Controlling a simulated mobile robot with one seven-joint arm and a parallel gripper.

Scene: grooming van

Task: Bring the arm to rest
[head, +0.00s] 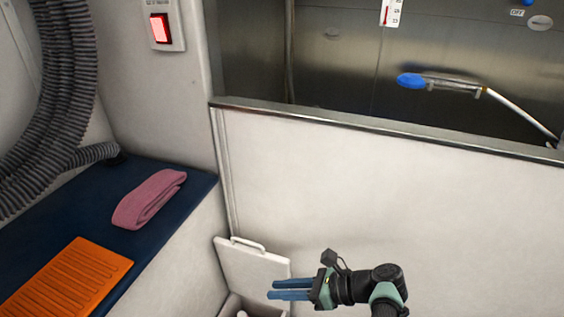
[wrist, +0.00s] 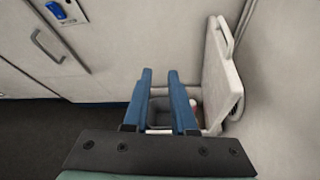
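My gripper (head: 272,289) is at the bottom of the head view, pointing left, in front of a white bin. Its two blue fingers stand apart with nothing between them. In the wrist view the open fingers (wrist: 161,75) reach over the bin's opening. The arm behind the gripper is bent, with its lower part cut off by the picture's bottom edge.
The white bin's lid (head: 252,265) stands raised by the wall; a pale item (head: 242,313) lies inside. A navy bench (head: 100,190) at left holds a folded pink towel (head: 149,199) and an orange ribbed mat (head: 70,277). A steel-edged tub wall (head: 390,190) stands behind.

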